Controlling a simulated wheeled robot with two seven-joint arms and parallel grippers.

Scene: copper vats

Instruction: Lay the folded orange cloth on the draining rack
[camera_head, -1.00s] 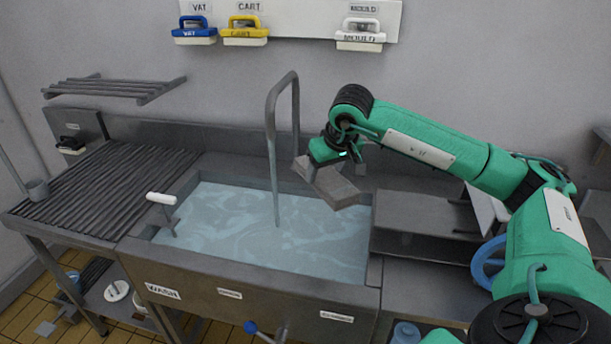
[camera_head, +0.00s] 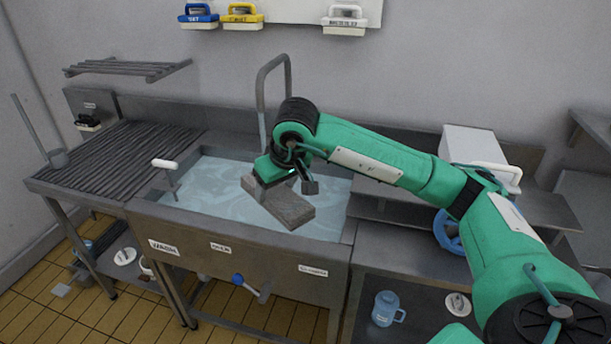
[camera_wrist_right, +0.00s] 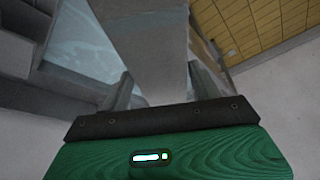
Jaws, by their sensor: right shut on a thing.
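My right gripper (camera_head: 287,184) is shut on a flat, grey-brown slab-like thing (camera_head: 287,210), held tilted above the sink water. No orange shows on it, so I cannot tell whether it is the folded cloth. In the right wrist view the held thing (camera_wrist_right: 150,45) sits between the two fingers (camera_wrist_right: 158,88) and looks plain grey. No orange cloth shows elsewhere. The ribbed draining rack (camera_head: 120,165) lies left of the sink, bare, well to the left of my right gripper. My left gripper is out of view.
The water-filled sink (camera_head: 225,190) has a tall tap (camera_head: 262,95) behind it and a white-handled lever (camera_head: 166,164) at its left. A slatted wall shelf (camera_head: 125,68) hangs above the draining rack.

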